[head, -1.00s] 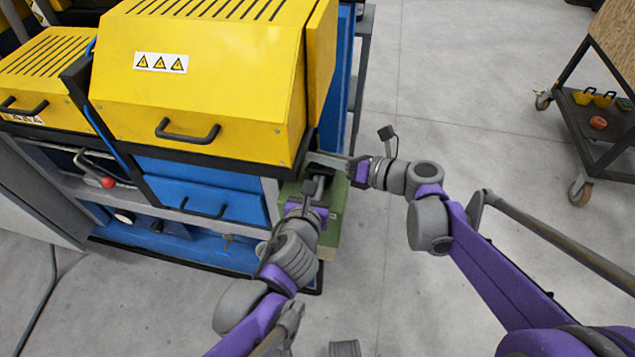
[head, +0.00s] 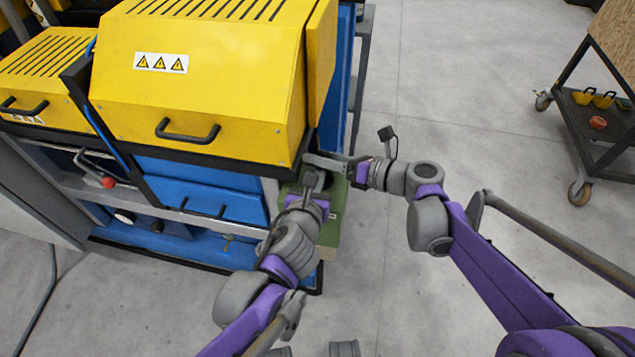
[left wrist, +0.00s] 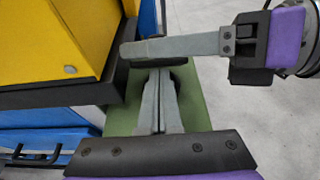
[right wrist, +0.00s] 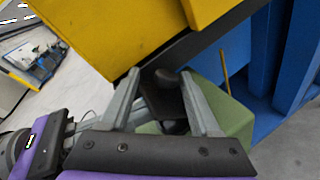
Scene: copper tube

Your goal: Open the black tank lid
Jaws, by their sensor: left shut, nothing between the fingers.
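The green tank (left wrist: 195,105) stands on the floor at the right end of the yellow and blue machine; it also shows in the head view (head: 332,218). A dark lid-like part (right wrist: 160,97) with a rounded knob lies between my right gripper's spread fingers (right wrist: 162,75). I cannot tell whether they touch it. In the left wrist view, the dark lid edge (left wrist: 172,62) shows below my right finger. My left gripper (left wrist: 158,72) is shut and empty, its tips close to that edge; contact is unclear. Both grippers meet over the tank in the head view.
The yellow machine hood (head: 200,80) and its dark lower edge are close to the left of the grippers. Blue panels (head: 205,195) lie below it. A wheeled cart (head: 590,120) stands at the far right. The floor between is clear.

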